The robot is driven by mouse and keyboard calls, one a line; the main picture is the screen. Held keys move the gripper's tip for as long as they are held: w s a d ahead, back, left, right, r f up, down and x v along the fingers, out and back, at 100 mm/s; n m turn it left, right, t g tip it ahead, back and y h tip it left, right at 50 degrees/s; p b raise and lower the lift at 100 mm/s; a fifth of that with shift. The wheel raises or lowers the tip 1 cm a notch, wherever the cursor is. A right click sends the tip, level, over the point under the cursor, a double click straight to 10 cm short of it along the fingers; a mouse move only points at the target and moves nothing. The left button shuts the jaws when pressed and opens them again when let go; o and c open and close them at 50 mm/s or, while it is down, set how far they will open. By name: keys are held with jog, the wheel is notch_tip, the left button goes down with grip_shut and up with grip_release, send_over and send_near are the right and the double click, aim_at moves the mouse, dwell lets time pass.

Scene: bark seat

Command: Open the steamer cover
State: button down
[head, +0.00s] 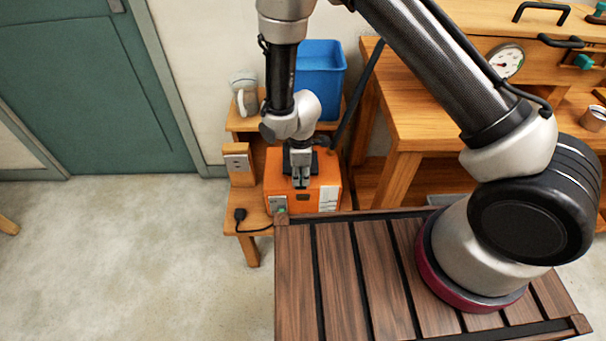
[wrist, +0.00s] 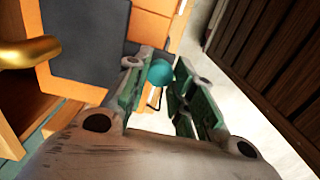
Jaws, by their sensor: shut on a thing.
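The steamer is an orange box (head: 329,181) on a low wooden stand, with pale panels on its front and a dark top. In the wrist view its dark grey and orange cover (wrist: 78,62) lies beside my fingers. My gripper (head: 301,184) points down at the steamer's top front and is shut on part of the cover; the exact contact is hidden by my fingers. In the wrist view my green-padded fingers (wrist: 160,95) stand a little apart. A teal knob (wrist: 160,72) shows between their tips; I cannot tell its depth. The cover looks down.
A blue bin (head: 320,75) and a pale appliance (head: 244,96) stand behind the steamer. A wooden outlet block (head: 238,165) is to its left. A dark slatted bench (head: 340,280) lies in front. Wooden furniture (head: 425,105) is close on the right.

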jog(key=a, duration=1)
jog(key=shift+w, duration=0.2)
jog(key=c, duration=1.2)
grip_release()
jog(key=shift+r, duration=0.1)
notch_tip(320, 180, up, 12)
jog(key=shift+f, duration=0.1)
